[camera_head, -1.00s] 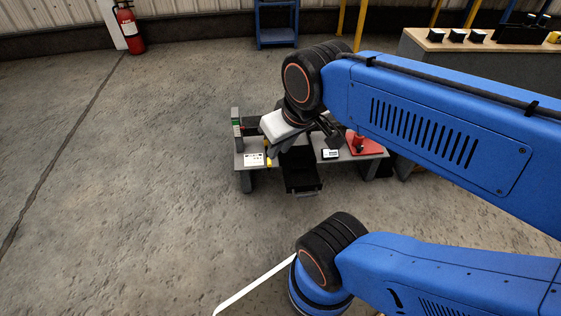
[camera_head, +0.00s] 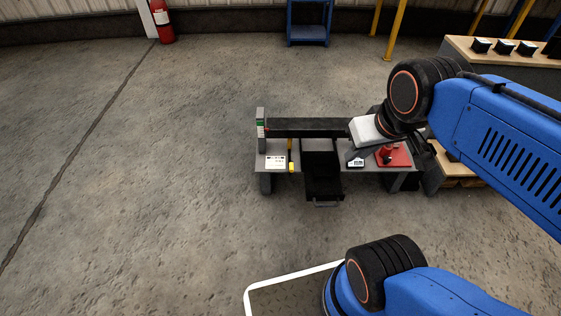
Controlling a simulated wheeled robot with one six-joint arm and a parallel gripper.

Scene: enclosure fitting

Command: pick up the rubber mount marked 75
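I cannot make out a rubber mount marked 75; no marking is legible at this size. Several small black blocks with pale tops (camera_head: 504,47) stand in a row on the wooden-topped bench at the upper right. They are too small to identify. My gripper (camera_head: 427,158) shows only as a dark shape beyond my wrist, near the right end of the low grey table (camera_head: 268,146). My arm hides part of it, and its fingers cannot be told apart.
The low table holds a red fixture (camera_head: 394,155), a white card (camera_head: 276,162), a small labelled device (camera_head: 355,162) and a long black bar (camera_head: 308,127). A black drawer (camera_head: 323,178) sticks out in front. A blue cart (camera_head: 308,33) stands behind. Floor at left is clear.

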